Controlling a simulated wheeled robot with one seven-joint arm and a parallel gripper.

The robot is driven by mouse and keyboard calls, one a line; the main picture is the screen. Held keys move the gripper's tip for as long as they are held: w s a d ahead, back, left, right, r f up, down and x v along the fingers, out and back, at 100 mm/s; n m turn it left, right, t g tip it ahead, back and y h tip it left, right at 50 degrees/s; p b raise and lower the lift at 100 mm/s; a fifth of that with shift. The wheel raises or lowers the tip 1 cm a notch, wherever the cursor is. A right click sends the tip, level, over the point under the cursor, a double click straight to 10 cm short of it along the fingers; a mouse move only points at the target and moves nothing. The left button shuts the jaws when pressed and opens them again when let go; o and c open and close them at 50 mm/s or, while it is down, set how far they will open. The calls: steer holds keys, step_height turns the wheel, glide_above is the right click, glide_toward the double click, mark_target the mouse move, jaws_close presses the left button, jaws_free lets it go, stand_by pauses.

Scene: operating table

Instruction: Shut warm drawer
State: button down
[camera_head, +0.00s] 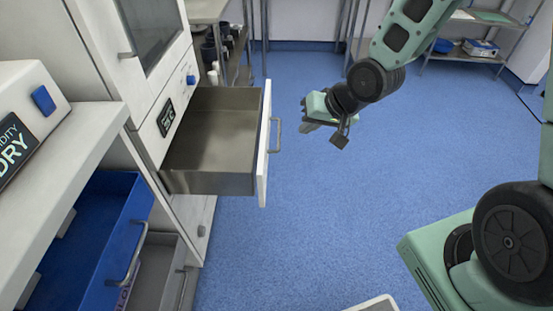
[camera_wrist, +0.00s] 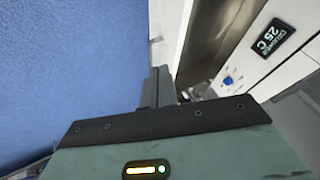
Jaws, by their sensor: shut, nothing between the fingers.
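The warm drawer (camera_head: 215,135) is pulled well out of the white cabinet and its metal inside looks empty. Its white front panel (camera_head: 264,150) carries a grey bar handle (camera_head: 277,135). My gripper (camera_head: 305,126) is just right of the handle, with a small gap showing in the head view. In the wrist view, the closed fingers (camera_wrist: 158,88) point towards the white drawer front (camera_wrist: 168,30), beside its edge. The gripper holds nothing. Contact with the panel cannot be made out.
A temperature display reading 25 C (camera_wrist: 273,38) sits on the cabinet face near a blue knob (camera_head: 191,80). A blue drawer (camera_head: 95,235) stands open below left, under a white counter (camera_head: 75,150). Shelving (camera_head: 470,40) stands at the back. The blue floor (camera_head: 300,220) right of the drawer is clear.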

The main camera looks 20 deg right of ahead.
steer(key=w+a+r+b+x, duration=0.1)
steer(key=a+b+x, duration=0.1)
steer(key=x, duration=1.1)
steer(key=shift+m+t+b, duration=0.3)
steer(key=shift+m+b, duration=0.1)
steer(key=shift+b, duration=0.5)
steer(key=shift+w+a+f, duration=0.1)
steer(key=shift+w, duration=0.05)
